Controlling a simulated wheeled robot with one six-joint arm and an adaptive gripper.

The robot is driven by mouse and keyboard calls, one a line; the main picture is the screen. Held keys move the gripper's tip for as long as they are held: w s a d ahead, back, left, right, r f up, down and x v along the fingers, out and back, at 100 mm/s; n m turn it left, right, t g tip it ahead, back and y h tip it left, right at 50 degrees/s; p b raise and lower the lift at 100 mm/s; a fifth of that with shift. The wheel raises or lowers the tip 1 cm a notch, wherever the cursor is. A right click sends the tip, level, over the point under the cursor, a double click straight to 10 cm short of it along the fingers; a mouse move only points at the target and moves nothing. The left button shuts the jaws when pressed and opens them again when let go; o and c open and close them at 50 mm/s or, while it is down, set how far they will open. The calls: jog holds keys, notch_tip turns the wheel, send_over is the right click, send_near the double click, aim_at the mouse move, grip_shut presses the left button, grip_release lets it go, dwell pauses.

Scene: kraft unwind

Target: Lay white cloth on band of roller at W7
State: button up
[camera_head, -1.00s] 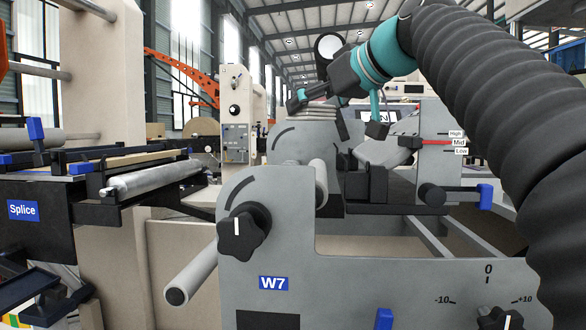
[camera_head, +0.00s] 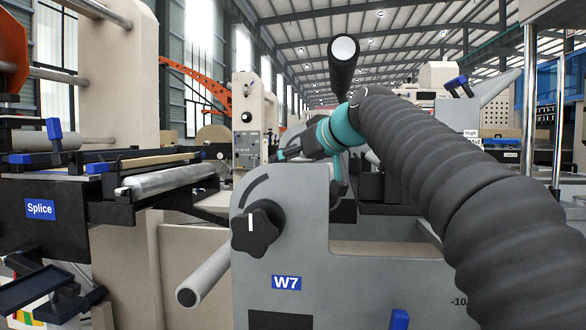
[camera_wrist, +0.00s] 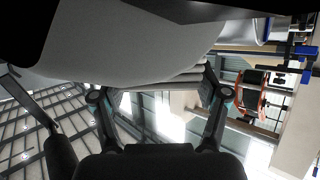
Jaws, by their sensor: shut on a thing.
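The W7 plate (camera_head: 287,245) is a grey upright panel with a black star knob (camera_head: 258,230). My gripper (camera_head: 282,156) is low at the top edge of this plate, pointing left. In the wrist view my gripper (camera_wrist: 160,88) is shut on the white cloth (camera_wrist: 170,78), whose folded layers show between the fingers. A broad pale surface above them looks like more of the cloth. In the head view I cannot pick out the cloth. The roller behind the plate is hidden by the plate and my arm, so contact between cloth and band cannot be told.
A pale rod (camera_head: 207,270) juts out in front of the W7 plate. The Splice table (camera_head: 40,209) with a metal roller (camera_head: 168,180) stands at the left. An upright black post with a round light end (camera_head: 343,62) rises behind my gripper.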

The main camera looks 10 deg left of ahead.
jog(key=shift+f, duration=0.3)
jog(key=shift+f, duration=0.15)
jog(key=o, duration=1.1)
jog(key=shift+o, duration=0.2)
jog(key=v, duration=1.2)
jog(key=shift+r+b, duration=0.2)
jog(key=shift+b, duration=0.15)
